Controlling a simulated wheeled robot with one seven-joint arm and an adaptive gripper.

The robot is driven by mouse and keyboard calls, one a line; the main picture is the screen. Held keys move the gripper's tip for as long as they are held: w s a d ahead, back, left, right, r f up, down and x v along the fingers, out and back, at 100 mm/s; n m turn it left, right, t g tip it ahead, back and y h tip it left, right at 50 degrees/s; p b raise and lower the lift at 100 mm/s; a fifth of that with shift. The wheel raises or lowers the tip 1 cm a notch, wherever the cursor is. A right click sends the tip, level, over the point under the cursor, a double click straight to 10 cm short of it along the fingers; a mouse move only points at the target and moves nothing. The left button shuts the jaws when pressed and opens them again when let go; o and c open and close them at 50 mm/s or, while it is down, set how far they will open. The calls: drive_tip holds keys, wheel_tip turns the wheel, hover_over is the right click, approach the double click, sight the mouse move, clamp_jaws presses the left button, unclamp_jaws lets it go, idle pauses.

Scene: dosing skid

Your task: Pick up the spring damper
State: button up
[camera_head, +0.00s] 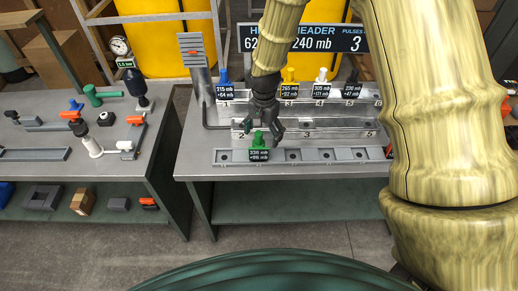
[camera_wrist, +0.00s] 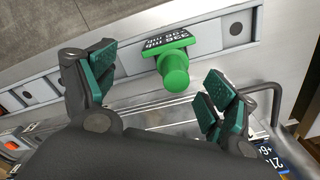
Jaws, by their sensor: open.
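My gripper (camera_head: 263,128) points down above the front rail on the right bench, with its fingers spread. A green knobbed piece (camera_head: 258,142) with a black label plate sits upright in a slot of that rail, just below my fingertips. In the wrist view the green piece (camera_wrist: 174,68) lies between the open fingers of my gripper (camera_wrist: 160,88), apart from both pads. No part is named a spring damper, so I cannot tell if this green piece is it. Blue (camera_head: 224,78), yellow (camera_head: 289,78), white (camera_head: 321,78) and dark (camera_head: 352,80) knobbed pieces stand in the back row.
The front rail (camera_head: 320,155) has several empty slots right of the green piece. A middle rail (camera_head: 330,128) lies behind it. A bent pipe (camera_head: 205,110) rises at the bench's left. The left bench (camera_head: 60,135) holds loose parts and a gauge (camera_head: 120,46).

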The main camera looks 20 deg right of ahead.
sight(261, 144)
drive_tip(key=shift+w+f, duration=0.2)
drive_tip(key=shift+f, duration=0.7)
drive_tip(key=shift+s+f+p, duration=0.15)
drive_tip(key=shift+f+p, duration=0.15)
drive_tip(key=f+p, duration=0.2)
drive_tip(key=shift+a+f, duration=0.35)
drive_tip(key=shift+f+p, duration=0.35)
drive_tip(key=shift+f, duration=0.85)
drive_tip(key=c, duration=1.4)
drive_tip(key=shift+r, duration=0.2)
